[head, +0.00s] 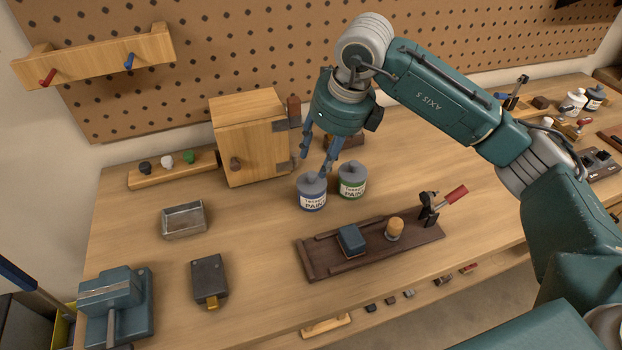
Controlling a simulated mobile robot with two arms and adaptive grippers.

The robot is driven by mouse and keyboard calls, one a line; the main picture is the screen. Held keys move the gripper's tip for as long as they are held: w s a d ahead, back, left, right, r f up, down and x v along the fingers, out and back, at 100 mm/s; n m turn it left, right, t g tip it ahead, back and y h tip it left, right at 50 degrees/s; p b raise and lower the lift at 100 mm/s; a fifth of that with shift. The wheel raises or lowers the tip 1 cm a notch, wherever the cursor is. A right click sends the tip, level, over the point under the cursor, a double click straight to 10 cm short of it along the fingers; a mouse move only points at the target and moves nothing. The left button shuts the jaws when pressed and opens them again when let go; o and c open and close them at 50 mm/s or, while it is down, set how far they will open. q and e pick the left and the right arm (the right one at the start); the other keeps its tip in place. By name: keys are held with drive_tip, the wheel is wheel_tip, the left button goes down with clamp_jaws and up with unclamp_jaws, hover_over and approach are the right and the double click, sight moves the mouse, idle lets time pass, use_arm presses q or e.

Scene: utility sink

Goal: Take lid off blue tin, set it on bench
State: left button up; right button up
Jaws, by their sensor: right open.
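The blue tin (312,200) is a white paint tin with a blue band, standing upright on the wooden bench (240,229). Its grey lid (312,184) with a knob sits on top of it. My right gripper (315,166) is open and points down just above the lid. One finger is behind and left of the lid, the other close to its right side. I cannot tell whether either finger touches it. My left gripper is not in view.
A green-banded paint tin (352,183) stands right beside the blue one. A wooden cabinet (248,140) is behind left. A dark board (340,255) with a toggle clamp (430,207) lies in front. Bare bench lies left of the tins, around a metal tray (184,221).

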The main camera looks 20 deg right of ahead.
sight(312, 174)
drive_tip(key=shift+w+a+f, duration=0.1)
drive_tip(key=shift+f, duration=0.55)
drive_tip(key=p+x, duration=0.1)
drive_tip(key=x, duration=0.1)
drive_tip(key=p+x, duration=0.1)
drive_tip(key=x, duration=0.1)
drive_tip(key=shift+w+a+f, duration=0.1)
drive_tip(key=shift+w+f, duration=0.1)
drive_tip(key=shift+w, duration=0.1)
drive_tip(key=shift+w+f, duration=0.1)
drive_tip(key=shift+f, duration=0.35)
drive_tip(key=c, duration=1.1)
